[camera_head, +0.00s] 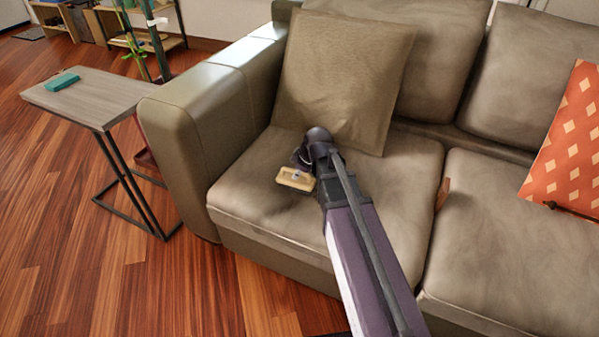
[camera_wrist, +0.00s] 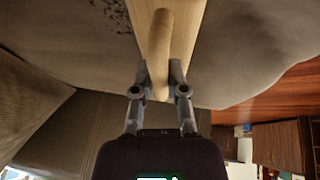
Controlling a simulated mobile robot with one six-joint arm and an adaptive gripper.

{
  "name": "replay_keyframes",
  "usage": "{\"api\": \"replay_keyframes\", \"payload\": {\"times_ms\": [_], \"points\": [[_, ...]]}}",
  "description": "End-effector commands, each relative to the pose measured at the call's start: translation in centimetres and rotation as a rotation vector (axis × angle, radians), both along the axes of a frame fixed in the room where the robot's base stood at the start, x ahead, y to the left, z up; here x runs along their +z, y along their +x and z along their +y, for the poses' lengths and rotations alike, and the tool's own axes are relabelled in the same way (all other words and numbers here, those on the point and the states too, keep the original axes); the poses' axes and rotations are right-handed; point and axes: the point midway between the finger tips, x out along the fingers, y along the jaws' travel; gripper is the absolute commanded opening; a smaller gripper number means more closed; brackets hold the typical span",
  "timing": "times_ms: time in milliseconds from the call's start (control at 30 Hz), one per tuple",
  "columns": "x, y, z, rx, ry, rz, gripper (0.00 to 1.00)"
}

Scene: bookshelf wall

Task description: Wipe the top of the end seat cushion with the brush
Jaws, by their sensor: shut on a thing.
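The brush (camera_head: 295,179) has a pale wooden body and lies over the left part of the end seat cushion (camera_head: 235,192). My gripper (camera_wrist: 160,80) is shut on the round wooden handle of the brush (camera_wrist: 158,45) in the wrist view. In the head view my arm reaches in from the lower right, and its wrist partly hides the gripper. The cushion is grey-brown leather and fills the upper wrist view (camera_wrist: 235,50). Dark specks (camera_wrist: 115,14) lie on it beside the brush. I cannot tell whether the brush touches the cushion.
A square pillow (camera_head: 340,75) leans on the backrest behind the brush. The sofa armrest (camera_head: 190,115) rises to the left. An orange patterned pillow (camera_head: 568,145) sits at the right. A side table (camera_head: 90,95) with a teal item (camera_head: 62,81) stands left of the sofa.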

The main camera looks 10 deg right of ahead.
Motion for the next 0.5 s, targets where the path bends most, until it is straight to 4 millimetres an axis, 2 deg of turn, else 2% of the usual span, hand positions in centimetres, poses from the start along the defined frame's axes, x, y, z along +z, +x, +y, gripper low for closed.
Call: {"api": "replay_keyframes", "payload": {"times_ms": [500], "points": [[0.0,-2.0,1.2,0.001,0.000,0.001,0.00]]}}
